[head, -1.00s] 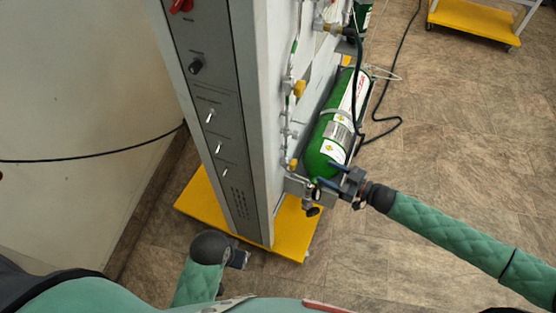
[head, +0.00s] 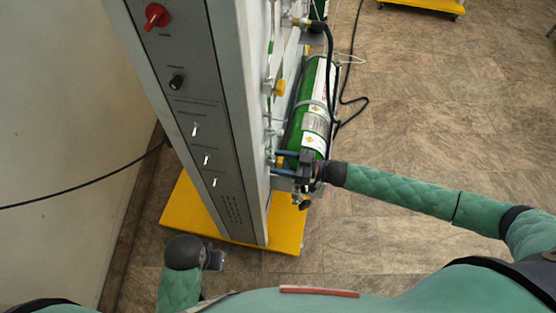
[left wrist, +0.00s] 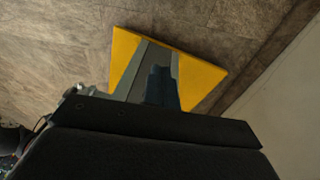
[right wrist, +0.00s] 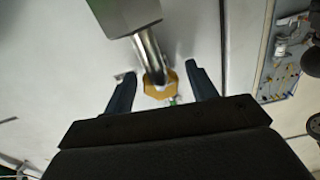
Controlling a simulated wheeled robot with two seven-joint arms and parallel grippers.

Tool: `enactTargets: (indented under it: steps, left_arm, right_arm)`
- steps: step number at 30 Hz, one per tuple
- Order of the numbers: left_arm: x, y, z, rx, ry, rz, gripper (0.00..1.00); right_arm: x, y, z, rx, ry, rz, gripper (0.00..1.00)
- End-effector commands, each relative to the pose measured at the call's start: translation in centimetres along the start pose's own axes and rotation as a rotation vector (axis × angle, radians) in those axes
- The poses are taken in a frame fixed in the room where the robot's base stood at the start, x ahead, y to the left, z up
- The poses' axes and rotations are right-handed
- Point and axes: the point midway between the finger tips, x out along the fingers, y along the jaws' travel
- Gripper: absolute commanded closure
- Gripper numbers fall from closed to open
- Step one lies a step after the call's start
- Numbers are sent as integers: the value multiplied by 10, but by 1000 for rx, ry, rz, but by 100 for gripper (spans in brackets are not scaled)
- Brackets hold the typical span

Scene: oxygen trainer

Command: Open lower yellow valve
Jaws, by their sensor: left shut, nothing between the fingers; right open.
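The lower yellow valve (right wrist: 153,92) is an octagonal knob on a metal stem. In the right wrist view it lies between my right gripper's (right wrist: 160,74) two blue fingers, with a gap on each side. In the head view my right gripper (head: 284,163) is open at the panel's lower right side, and only a small yellow bit of the valve (head: 280,161) shows between the fingers. My left gripper (head: 215,260) is shut and empty, low by the yellow base; it also shows in the left wrist view (left wrist: 158,72).
A green cylinder (head: 308,120) stands right beside my right gripper. An upper yellow valve (head: 280,88) is higher on the panel. The grey cabinet (head: 232,120) stands on a yellow base (head: 180,208).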

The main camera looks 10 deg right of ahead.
Motion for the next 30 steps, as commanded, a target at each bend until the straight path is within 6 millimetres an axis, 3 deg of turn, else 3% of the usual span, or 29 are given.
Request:
enactTargets:
  steps: [13,20,30]
  left_arm:
    - [12,-1,-2,0,1,-1,100]
    - [11,0,-3,0,3,0,100]
    - [4,0,0,0,-7,0,100]
  right_arm:
    - [10,0,0,0,0,0,43]
    - [9,0,0,0,-1,0,86]
    - [10,0,1,-157,0,0,88]
